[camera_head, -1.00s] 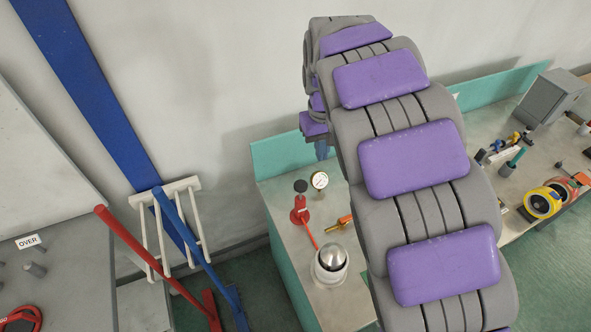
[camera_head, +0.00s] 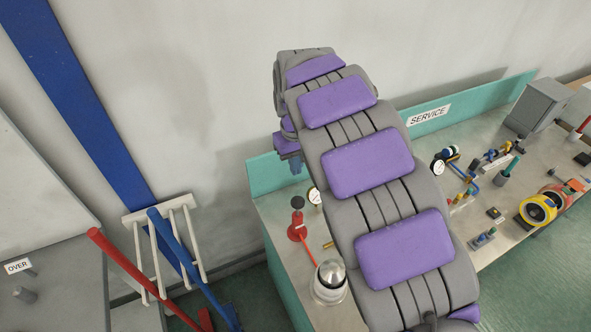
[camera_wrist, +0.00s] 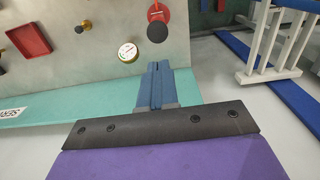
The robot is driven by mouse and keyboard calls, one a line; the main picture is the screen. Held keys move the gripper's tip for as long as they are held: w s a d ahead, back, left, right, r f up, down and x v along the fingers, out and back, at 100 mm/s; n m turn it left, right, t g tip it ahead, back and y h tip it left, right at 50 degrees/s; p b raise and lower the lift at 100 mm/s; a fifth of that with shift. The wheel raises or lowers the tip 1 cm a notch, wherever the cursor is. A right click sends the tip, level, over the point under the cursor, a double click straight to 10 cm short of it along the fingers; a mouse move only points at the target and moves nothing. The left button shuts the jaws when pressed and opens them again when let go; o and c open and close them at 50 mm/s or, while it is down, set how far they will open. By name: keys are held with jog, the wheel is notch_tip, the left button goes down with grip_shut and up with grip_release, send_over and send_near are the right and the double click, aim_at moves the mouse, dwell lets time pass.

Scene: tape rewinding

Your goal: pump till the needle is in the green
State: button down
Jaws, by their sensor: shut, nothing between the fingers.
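The red pump (camera_head: 302,237) with its black knob (camera_head: 297,202) on top stands on the left end of the bench. In the wrist view the pump's black knob (camera_wrist: 157,32) is just beyond my fingertips, apart from them. A round white gauge (camera_head: 314,196) is beside the pump, partly hidden by my arm; it also shows in the wrist view (camera_wrist: 128,52). The needle's reading and any green zone are too small to tell. My gripper (camera_wrist: 158,68) has its blue fingers shut and empty. In the head view my gripper (camera_head: 296,165) hangs behind and above the pump.
Another gauge (camera_head: 438,167), valves and a yellow reel (camera_head: 537,210) are farther right. A teal board (camera_head: 500,90) backs the bench. A white rack (camera_head: 165,225) with red and blue bars stands left.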

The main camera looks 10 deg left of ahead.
aim_at(299, 201)
jog(key=f, duration=0.3)
jog(key=f+b, duration=0.1)
jog(key=f, duration=0.3)
jog(key=d+f, duration=0.1)
jog(key=f, duration=0.2)
jog(key=shift+f, duration=0.3)
jog(key=shift+a+f, duration=0.25)
jog(key=shift+f, duration=0.35)
jog(key=shift+d, duration=0.25)
notch_tip(299, 201, down, 4)
jog(key=shift+s+f+b, duration=0.1)
jog(key=shift+f+b, duration=0.15)
jog(key=shift+b, duration=0.1)
jog(key=shift+s, duration=0.1)
